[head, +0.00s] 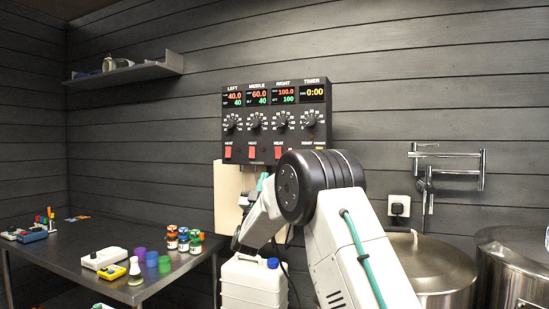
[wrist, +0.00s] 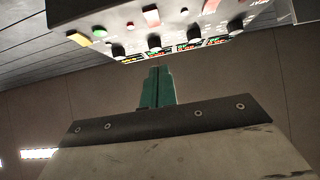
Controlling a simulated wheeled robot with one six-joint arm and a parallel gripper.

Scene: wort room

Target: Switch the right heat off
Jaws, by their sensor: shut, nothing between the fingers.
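The dark control panel (head: 275,128) hangs on the wall in the head view, with columns marked left, middle, right and timer. The right column reads 100.0 over 100. Its red heat switch (head: 279,149) sits at the panel's lower part, just above my black arm joint. In the wrist view the panel is upside down at the top, and the right heat switch (wrist: 151,15) is the red one nearest the green and yellow buttons. My gripper (wrist: 157,70) is shut and empty, its teal fingers below the panel and apart from the switches. The fingertips show small in the head view (head: 262,177).
The left heat switch (head: 228,152) and middle heat switch (head: 251,152) are beside it, under the knobs. A table (head: 60,268) with bottles and small devices stands at left. A white canister (head: 250,285) is below; steel kettles (head: 425,262) stand at right.

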